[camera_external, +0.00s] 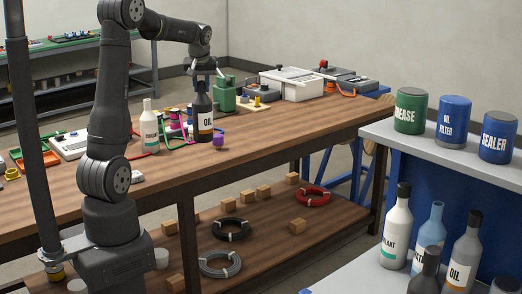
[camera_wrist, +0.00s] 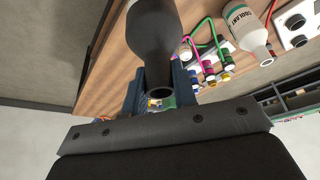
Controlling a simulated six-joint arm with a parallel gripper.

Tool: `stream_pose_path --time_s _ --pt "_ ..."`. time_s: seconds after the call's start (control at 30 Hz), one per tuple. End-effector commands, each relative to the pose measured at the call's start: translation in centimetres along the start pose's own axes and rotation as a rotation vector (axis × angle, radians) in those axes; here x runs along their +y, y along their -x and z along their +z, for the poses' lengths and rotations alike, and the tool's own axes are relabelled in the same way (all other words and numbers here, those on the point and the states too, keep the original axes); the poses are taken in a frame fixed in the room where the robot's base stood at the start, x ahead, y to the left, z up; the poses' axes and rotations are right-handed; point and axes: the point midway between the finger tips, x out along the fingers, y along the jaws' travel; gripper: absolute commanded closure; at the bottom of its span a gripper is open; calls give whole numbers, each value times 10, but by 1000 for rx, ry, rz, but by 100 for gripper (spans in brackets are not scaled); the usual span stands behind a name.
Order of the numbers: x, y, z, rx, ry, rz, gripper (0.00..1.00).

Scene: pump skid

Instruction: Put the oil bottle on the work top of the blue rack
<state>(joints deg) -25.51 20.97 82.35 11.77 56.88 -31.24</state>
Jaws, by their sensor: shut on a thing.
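In the wrist view the dark bottle (camera_wrist: 154,35) lies between the fingers of my gripper (camera_wrist: 160,88). The blue rack (camera_external: 385,190) stands at the right, with a pale grey top (camera_external: 375,130) and a lower pale surface (camera_external: 345,275).
A coolant bottle (camera_external: 150,130) stands left of the oil bottle. A green device (camera_external: 224,95) is close behind. The rack top holds a grease can (camera_external: 410,112), an oil filter can (camera_external: 454,118) and a sealer can (camera_external: 497,137). Several bottles, one also labelled "OIL" (camera_external: 463,262), stand below.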

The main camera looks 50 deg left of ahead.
Motion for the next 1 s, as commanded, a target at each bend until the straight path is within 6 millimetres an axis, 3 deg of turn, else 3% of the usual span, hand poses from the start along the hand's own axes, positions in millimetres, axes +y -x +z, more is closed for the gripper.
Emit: stream_pose_path --time_s 0.27,0.47,0.77,1.0 --pt "11 3 4 2 -21 10 100" --pt "44 10 19 2 -88 37 100" --pt "122 31 65 2 -252 106 100" --pt "197 60 129 2 -439 184 100"
